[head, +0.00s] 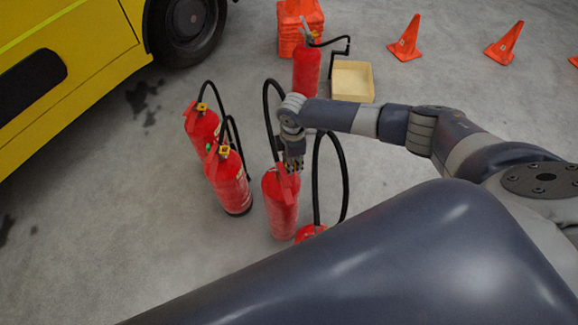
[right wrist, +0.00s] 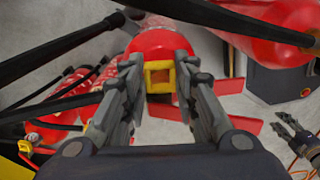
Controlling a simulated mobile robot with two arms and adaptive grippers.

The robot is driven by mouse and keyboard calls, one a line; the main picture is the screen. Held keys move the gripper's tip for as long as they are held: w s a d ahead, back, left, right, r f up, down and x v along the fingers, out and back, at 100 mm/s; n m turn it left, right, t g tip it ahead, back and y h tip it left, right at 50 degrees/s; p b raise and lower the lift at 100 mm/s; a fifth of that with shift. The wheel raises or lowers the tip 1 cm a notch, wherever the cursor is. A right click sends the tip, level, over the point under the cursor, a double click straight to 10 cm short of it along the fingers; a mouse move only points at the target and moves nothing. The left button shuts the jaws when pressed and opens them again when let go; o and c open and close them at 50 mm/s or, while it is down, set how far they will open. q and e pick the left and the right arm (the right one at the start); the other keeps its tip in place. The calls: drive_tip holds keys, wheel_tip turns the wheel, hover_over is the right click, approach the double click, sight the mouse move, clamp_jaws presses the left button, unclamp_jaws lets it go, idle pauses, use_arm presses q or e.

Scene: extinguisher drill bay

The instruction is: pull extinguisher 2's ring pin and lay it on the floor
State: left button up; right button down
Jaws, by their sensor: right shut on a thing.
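Several red extinguishers with black hoses stand on the floor. My right gripper (head: 292,165) is at the top of the middle front extinguisher (head: 282,205), which also shows in the right wrist view (right wrist: 162,44). In that view my right gripper (right wrist: 160,82) has a finger on each side of a yellow square ring (right wrist: 158,66) and is shut on it. I cannot tell whether its pin is still in the valve. No number is readable. My left gripper (right wrist: 290,132) shows small at the right edge of the right wrist view, apart from the extinguishers; its opening is unclear.
Two extinguishers (head: 229,182) (head: 201,134) stand to the left, one (head: 306,72) behind, and one (head: 309,232) is partly hidden in front. Hoses loop beside my right gripper. A yellow vehicle (head: 85,45), tan tray (head: 352,82) and orange cones (head: 406,40) are around.

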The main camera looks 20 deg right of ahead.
drive_tip(key=shift+s+d+f+p, duration=0.1)
drive_tip(key=shift+s+d+p, duration=0.1)
drive_tip(key=shift+d, duration=1.05)
drive_tip(key=shift+s+d+p, duration=0.2)
drive_tip(key=shift+d, duration=1.05)
drive_tip(key=shift+s+d, duration=0.15)
drive_tip(key=shift+d, duration=0.6)
drive_tip(key=shift+s+d, duration=0.1)
drive_tip(key=shift+d, duration=0.6)
